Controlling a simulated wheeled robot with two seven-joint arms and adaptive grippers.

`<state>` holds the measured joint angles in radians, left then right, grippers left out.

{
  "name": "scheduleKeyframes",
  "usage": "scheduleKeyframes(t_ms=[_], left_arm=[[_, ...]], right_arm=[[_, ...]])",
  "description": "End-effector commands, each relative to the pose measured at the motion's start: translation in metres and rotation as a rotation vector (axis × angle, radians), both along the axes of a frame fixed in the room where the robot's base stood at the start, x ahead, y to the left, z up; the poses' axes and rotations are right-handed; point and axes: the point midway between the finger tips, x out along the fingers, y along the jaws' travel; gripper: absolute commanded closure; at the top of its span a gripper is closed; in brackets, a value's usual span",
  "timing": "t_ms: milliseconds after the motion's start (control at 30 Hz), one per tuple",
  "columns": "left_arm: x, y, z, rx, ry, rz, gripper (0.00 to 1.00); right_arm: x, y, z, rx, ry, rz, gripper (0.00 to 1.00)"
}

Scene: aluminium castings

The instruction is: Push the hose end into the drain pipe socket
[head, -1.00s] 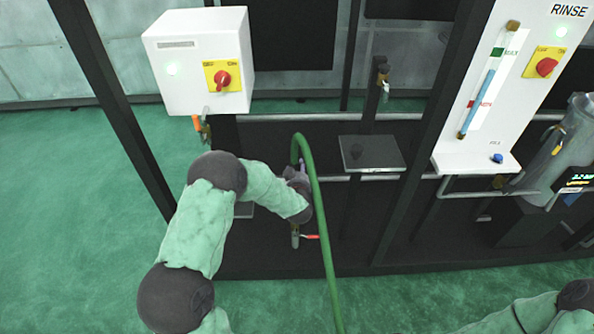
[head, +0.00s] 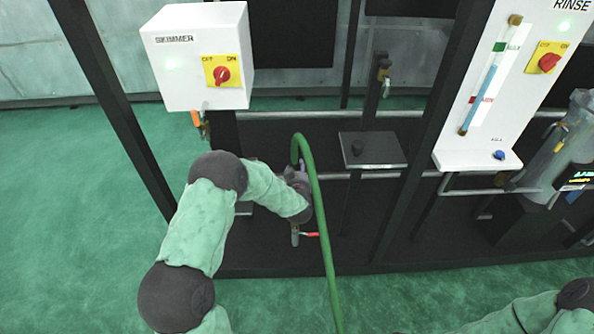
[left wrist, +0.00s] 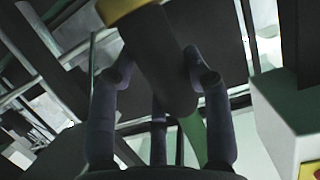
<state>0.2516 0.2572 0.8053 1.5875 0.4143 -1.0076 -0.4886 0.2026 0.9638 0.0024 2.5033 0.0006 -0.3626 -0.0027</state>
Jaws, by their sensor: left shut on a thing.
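The green hose (head: 319,215) arches up from my left gripper and runs down to the bottom edge of the head view. My left gripper (head: 298,178) is at the dark frame, partly hidden by its forearm and the hose. In the left wrist view my left gripper (left wrist: 163,75) has its fingers on both sides of a dark cylindrical hose end (left wrist: 155,50). A yellow band (left wrist: 118,8) shows at its far end, and green hose (left wrist: 193,135) shows behind the fingers. I cannot make out the drain pipe socket. My right gripper is out of view.
A white switch box labelled SKIMMER (head: 190,75) hangs above left. A red-handled valve (head: 309,234) sits just below the left gripper. A small grey shelf (head: 385,152) and the white RINSE panel (head: 518,75) are to the right. The green floor at left is clear.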

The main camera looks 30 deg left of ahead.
Motion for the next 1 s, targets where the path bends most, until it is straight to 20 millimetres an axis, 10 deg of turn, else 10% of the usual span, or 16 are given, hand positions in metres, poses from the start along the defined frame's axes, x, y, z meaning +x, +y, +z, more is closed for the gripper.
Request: scheduleKeyframes(t_ms=[600, 633, 700, 1000], left_arm=[[0.001, 0.001, -0.009, 0.001, -0.004, 0.001, 1.0], [0.001, 0.001, -0.008, 0.001, -0.004, 0.001, 0.42], [0.001, 0.001, -0.008, 0.001, -0.004, 0.001, 0.23], [-0.001, 0.0, -0.011, -0.002, 0.003, 0.0, 0.23]], right_arm=[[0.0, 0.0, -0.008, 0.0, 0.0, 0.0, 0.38], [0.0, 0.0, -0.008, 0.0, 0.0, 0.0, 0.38], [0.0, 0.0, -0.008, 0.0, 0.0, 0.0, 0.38], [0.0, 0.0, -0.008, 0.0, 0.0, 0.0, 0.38]])
